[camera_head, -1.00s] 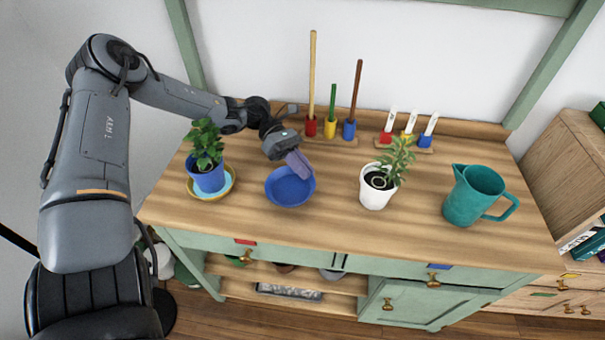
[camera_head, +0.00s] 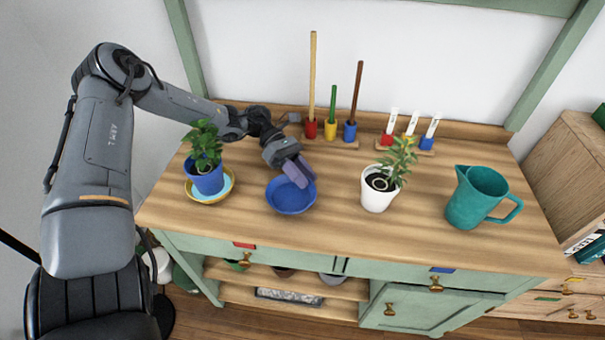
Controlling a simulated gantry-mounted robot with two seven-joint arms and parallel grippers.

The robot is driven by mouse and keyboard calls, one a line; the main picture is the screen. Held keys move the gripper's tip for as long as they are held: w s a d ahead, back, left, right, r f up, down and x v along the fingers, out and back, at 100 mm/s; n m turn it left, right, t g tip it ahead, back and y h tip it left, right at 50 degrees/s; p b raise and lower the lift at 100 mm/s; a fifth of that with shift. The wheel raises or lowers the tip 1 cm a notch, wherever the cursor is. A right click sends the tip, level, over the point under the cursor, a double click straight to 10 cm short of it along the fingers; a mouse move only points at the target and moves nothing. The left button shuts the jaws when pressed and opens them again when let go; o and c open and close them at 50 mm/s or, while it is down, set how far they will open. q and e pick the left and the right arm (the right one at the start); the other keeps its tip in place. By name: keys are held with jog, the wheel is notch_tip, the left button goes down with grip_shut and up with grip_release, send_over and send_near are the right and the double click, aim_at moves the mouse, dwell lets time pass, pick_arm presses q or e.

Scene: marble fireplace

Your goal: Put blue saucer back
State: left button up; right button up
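The blue saucer (camera_head: 290,202), a round shallow dish, sits on the wooden top of the green cabinet, between two potted plants. My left gripper (camera_head: 298,174) reaches in from the left, and its purple-grey fingers point down over the saucer's back right rim, hiding part of it. The fingers overlap the rim in this view; I cannot tell whether they touch or grip it, or how far apart they are. My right gripper is out of view.
To the right are a plant in a white pot (camera_head: 377,198) and a teal jug (camera_head: 473,199). Behind stand upright sticks in coloured holders (camera_head: 330,130) and white-topped tubes (camera_head: 411,124).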

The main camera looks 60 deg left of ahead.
pick_arm(q)
jog(key=p+v, duration=0.3)
jog(key=v, duration=0.6)
jog(key=shift+s+a+p, duration=0.15)
jog(key=shift+s+p, duration=0.05)
jog(key=shift+p, duration=0.1)
jog(key=shift+s+a+r, duration=0.15)
jog(key=shift+s+a, duration=0.1)
jog(key=shift+a, duration=0.4)
